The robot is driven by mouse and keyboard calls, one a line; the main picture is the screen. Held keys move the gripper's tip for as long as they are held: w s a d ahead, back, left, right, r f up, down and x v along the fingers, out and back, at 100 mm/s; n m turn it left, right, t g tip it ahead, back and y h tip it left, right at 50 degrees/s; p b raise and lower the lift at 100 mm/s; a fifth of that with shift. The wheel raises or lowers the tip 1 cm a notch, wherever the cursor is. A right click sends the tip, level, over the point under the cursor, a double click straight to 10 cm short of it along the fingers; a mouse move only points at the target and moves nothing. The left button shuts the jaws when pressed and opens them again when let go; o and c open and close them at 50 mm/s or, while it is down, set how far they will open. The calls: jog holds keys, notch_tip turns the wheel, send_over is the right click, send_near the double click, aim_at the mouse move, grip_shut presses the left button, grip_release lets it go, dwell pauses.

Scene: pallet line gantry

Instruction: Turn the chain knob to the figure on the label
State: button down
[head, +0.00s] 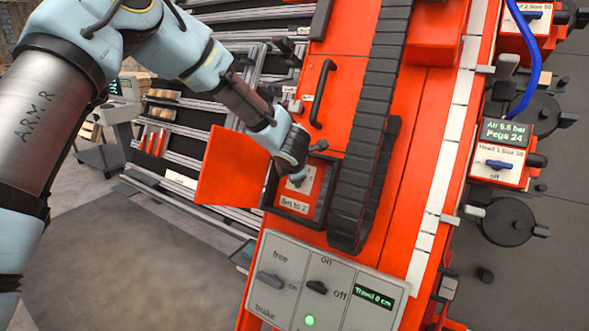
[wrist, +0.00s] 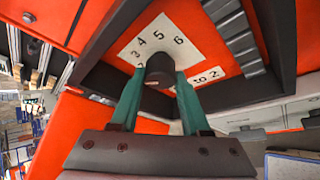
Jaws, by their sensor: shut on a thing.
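The chain knob (wrist: 160,68) is a dark round knob on a white dial plate (wrist: 148,34) in a dark-framed recess of the orange machine. Figures 3, 4, 5 and 6 show around it in the wrist view; the lower figures are hidden. My gripper (wrist: 159,84) is shut on the knob, one green finger on each side. Which figure the knob points at I cannot tell. The label (head: 294,204) below the dial reads "Set to 2"; its end shows in the wrist view (wrist: 208,76). In the head view my wrist mostly covers the dial.
An orange door (head: 232,168) stands open left of the recess. A dark chain track (head: 372,130) runs close on the right. Below is a grey control panel (head: 322,283) with two switches, a green lamp and a screen reading "Travel 0 cm". A black handle (head: 322,93) sits above.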

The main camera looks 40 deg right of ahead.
jog(key=n+g+p, duration=0.1)
jog(key=p, duration=0.1)
jog(key=n+g+p, duration=0.1)
jog(key=n, duration=0.1)
jog(key=shift+w+r+y+p, duration=0.15)
jog(key=shift+y+p, duration=0.15)
jog(key=shift+p, duration=0.05)
jog(key=shift+n+g+p, duration=0.3)
jog(key=shift+n+p, duration=0.2)
jog(key=shift+p, duration=0.05)
jog(key=shift+f, duration=0.25)
jog(key=shift+c, duration=1.9)
grip_release()
jog(key=shift+r, duration=0.1)
jog(key=shift+r, duration=0.1)
jog(key=v, duration=1)
jog(key=shift+a+r+b, duration=0.2)
jog(key=shift+a+b, duration=0.1)
jog(key=shift+b, duration=0.05)
